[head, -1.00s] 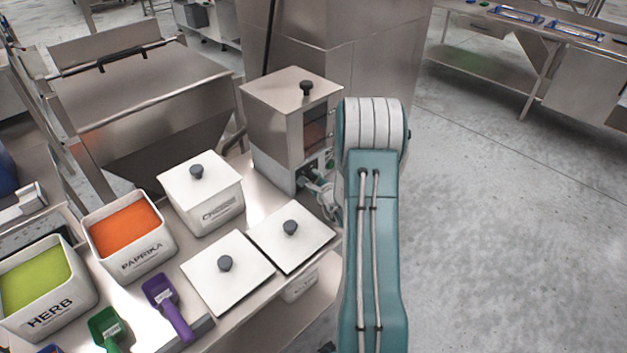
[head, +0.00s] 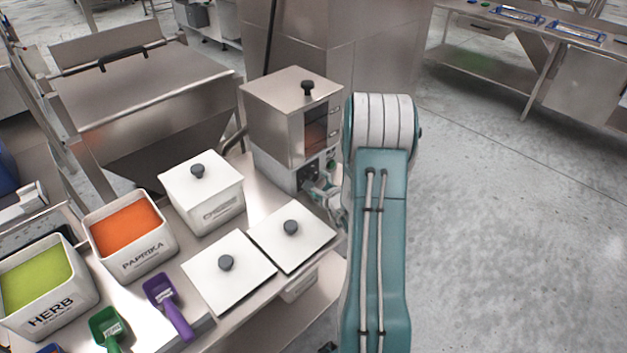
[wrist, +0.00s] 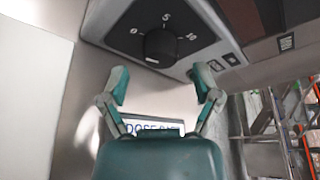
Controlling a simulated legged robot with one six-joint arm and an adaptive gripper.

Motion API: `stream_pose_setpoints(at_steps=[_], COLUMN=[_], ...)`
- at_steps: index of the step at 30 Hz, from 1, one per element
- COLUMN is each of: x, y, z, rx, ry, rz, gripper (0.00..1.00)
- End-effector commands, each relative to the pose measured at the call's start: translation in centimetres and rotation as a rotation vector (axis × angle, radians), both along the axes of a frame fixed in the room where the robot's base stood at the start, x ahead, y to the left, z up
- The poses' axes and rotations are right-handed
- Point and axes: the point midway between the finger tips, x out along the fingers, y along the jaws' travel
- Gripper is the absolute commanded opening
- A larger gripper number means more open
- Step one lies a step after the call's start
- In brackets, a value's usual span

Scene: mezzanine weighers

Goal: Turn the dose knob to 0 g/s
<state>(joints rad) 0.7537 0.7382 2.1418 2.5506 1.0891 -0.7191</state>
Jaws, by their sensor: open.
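The black dose knob (wrist: 161,46) sits on a dark dial plate marked 0, 5 and 10, in the upper middle of the wrist view. I cannot tell for sure where its pointer stands. My gripper (wrist: 161,84) is open, its two teal fingers spread below the knob in the picture, apart from it and holding nothing. A label reading "DOSE" (wrist: 150,127) shows behind the gripper, partly hidden. In the head view the steel doser (head: 276,118) stands at the bench's far end, and my gripper (head: 325,190) is at its front, partly hidden by my arm.
Lidded white bins (head: 203,190) stand on the bench beside the doser, with an open paprika bin (head: 127,230) and herb bin (head: 40,285). A purple scoop (head: 170,305) lies in front. A small switch (wrist: 230,59) is right of the dial. The floor at right is clear.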

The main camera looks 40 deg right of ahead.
Motion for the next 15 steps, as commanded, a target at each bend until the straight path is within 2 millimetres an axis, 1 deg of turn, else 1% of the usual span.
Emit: stream_pose_setpoints(at_steps=[1,3,9,12,15], x=[-1.2,-2.6,-6.3,-7.5,-8.2], y=[0.1,0.5,1.4,1.7,1.9], z=[0.3,0.8,1.7,2.0,2.2], rx=[0.0,-0.001,-0.001,-0.002,-0.002], ry=[0.001,0.0,0.0,0.0,0.0], rz=[-0.003,-0.003,-0.001,-0.001,0.001], gripper=[0.81,0.81,0.81,0.81,0.81])
